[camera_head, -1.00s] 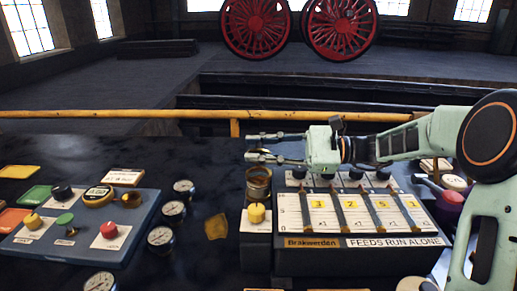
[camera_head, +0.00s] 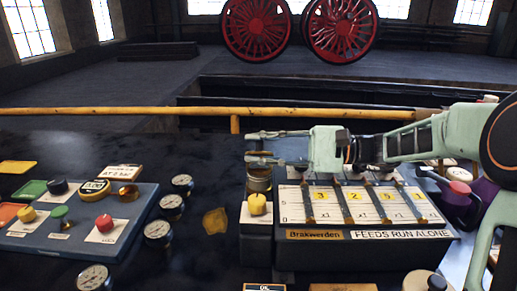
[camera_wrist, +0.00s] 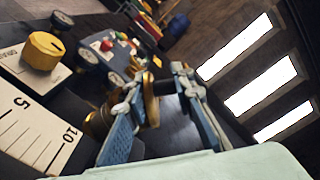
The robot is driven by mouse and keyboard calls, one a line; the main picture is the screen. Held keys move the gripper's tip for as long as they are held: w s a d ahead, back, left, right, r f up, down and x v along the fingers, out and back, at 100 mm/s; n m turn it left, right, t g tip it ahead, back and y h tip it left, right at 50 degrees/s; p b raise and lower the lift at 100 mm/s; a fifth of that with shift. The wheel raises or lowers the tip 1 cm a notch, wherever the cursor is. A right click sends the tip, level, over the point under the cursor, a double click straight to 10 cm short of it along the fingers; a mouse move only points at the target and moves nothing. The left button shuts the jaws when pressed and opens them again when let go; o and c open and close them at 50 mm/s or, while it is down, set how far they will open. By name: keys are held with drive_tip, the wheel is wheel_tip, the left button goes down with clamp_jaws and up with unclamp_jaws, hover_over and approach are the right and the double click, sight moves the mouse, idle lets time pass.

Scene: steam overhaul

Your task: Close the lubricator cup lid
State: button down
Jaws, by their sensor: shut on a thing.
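The lubricator cup (camera_head: 258,182) is a small brass cylinder behind the block with the yellow knob (camera_head: 257,204). My gripper (camera_head: 264,147) is above and just behind the cup's mouth, with its fingers level and pointing left. The disc stands on edge in this view, against the inner side of the left finger. The near finger hides part of the cup's top, so I cannot tell how far the lid is open.
A feed box (camera_head: 360,205) with numbered sliders stands right of the cup. Several gauges (camera_head: 158,233) and a blue control panel (camera_head: 80,225) lie to the left. A yellow rail (camera_head: 120,112) runs behind the bench. The dark bench around the brass-coloured patch (camera_head: 215,222) is mostly clear.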

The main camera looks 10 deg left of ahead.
drive_tip(key=shift+n, duration=0.3)
idle(1.5)
drive_tip(key=c, duration=1.8)
unclamp_jaws()
